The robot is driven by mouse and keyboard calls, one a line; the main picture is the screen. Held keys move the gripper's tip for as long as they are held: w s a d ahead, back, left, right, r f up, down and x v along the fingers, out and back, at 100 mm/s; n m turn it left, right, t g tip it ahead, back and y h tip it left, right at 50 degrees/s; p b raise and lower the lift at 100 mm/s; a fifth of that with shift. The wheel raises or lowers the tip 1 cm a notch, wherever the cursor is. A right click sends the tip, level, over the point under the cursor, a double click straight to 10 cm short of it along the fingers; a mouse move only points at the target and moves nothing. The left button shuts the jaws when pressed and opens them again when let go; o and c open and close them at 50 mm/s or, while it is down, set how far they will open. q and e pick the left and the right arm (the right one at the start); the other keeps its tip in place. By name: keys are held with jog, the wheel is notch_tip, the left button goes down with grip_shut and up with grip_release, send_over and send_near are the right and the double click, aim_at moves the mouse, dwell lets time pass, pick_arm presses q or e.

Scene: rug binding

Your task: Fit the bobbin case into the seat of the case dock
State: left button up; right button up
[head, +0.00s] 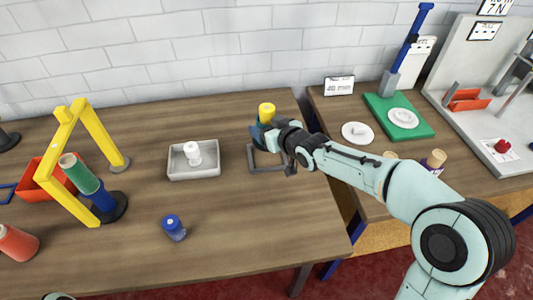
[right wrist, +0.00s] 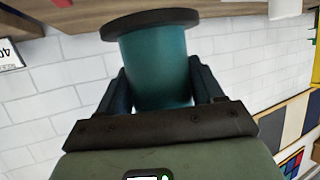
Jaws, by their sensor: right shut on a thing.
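My right gripper (head: 264,134) is shut on a teal cylinder with a dark flange, seen close up in the right wrist view (right wrist: 160,68) between the two dark fingers. In the head view, a yellow top (head: 266,112) shows just above the fingers. I take this held piece to be the bobbin case, but cannot be sure. A grey square frame (head: 252,160) on the table, perhaps the case dock, lies under and in front of the gripper, which partly hides it. I cannot tell whether the held piece touches it. My left gripper is not in view.
A grey tray (head: 208,174) with a white spool (head: 192,153) stands left of the frame. A small blue piece (head: 173,227) stands in front. A yellow arch (head: 50,150) is at left. A second table at right holds a green board (head: 410,128) and a white dish (head: 357,133).

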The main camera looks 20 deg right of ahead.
jog(key=shift+f+b, duration=0.75)
jog(key=shift+f, duration=2.7)
jog(key=shift+f, duration=0.15)
jog(key=o, duration=0.8)
jog(key=shift+f, duration=0.2)
jog(key=shift+o, duration=0.7)
jog(key=shift+r, duration=0.1)
jog(key=shift+r, duration=0.2)
jog(key=p+v, duration=0.1)
jog(key=v, duration=1.1)
jog(key=shift+p, duration=0.4)
